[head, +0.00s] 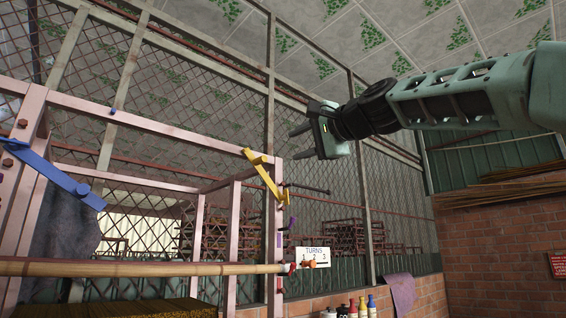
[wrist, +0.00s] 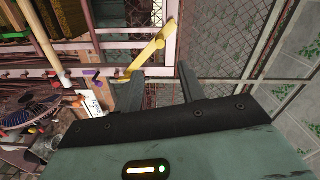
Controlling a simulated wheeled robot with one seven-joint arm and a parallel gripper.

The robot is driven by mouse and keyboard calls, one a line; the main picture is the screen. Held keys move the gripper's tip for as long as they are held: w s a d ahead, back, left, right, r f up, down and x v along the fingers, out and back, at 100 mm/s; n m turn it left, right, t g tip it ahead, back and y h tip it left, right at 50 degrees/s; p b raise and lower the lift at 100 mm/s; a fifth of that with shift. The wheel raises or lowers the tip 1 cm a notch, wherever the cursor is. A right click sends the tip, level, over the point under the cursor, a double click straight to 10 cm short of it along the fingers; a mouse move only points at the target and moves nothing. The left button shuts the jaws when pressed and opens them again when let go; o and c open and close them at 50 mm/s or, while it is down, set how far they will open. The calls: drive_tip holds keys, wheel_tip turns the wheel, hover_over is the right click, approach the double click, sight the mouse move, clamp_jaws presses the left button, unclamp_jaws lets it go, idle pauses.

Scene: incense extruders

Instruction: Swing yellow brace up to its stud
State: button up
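The yellow brace (head: 265,176) is a flat bar slanting across the right post of the pink frame (head: 278,240). In the head view its upper end lies left of the post at the top rail, and its lower end is at the post. It also shows slanting in the wrist view (wrist: 152,53). I cannot tell which small peg is its stud; a purple peg (head: 291,223) sticks out below the brace. My gripper (head: 296,143) is open and empty, up and to the right of the brace in the head view. In the wrist view its fingers (wrist: 160,86) appear beside the brace; contact is unclear.
A blue brace (head: 55,175) hangs at the left post. A bamboo pole (head: 150,268) crosses the front. A TURNS sign (head: 313,256) and orange knob (head: 309,264) are low on the right post. A dark rod (head: 310,189) juts right from it. Mesh fencing (head: 330,215) stands behind.

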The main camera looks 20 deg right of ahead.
drive_tip(key=shift+b+v, duration=0.4)
drive_tip(key=shift+v, duration=1.35)
drive_tip(key=w+a+f+n+g, duration=0.1)
drive_tip(key=a+f+g, duration=0.15)
drive_tip(key=f, duration=0.35)
drive_tip(key=w+a+f+n+g+b, duration=0.1)
drive_tip(key=a+f+n, duration=0.15)
drive_tip(key=f, duration=0.35)
drive_tip(key=w+a+f+n+g, duration=0.1)
drive_tip(key=a+f+g, duration=0.1)
drive_tip(key=a+f, duration=0.3)
drive_tip(key=s+a+f+n+g+b, duration=0.1)
drive_tip(key=s+a+f+n+g, duration=0.2)
drive_tip(key=f, duration=0.9)
drive_tip(key=s+a+f+n+g+b, duration=0.1)
drive_tip(key=s+a+f+n+g, duration=0.2)
drive_tip(key=f, duration=0.8)
drive_tip(key=s+d+f+n+g+h+b, duration=0.1)
drive_tip(key=s+f+n, duration=0.3)
drive_tip(key=s+f, duration=0.7)
drive_tip(key=s+f+n+g+h, duration=0.4)
drive_tip(key=s+f, duration=0.8)
drive_tip(key=f, duration=0.5)
drive_tip(key=shift+d+n+g+b, duration=0.35)
drive_tip(key=shift+n, duration=0.2)
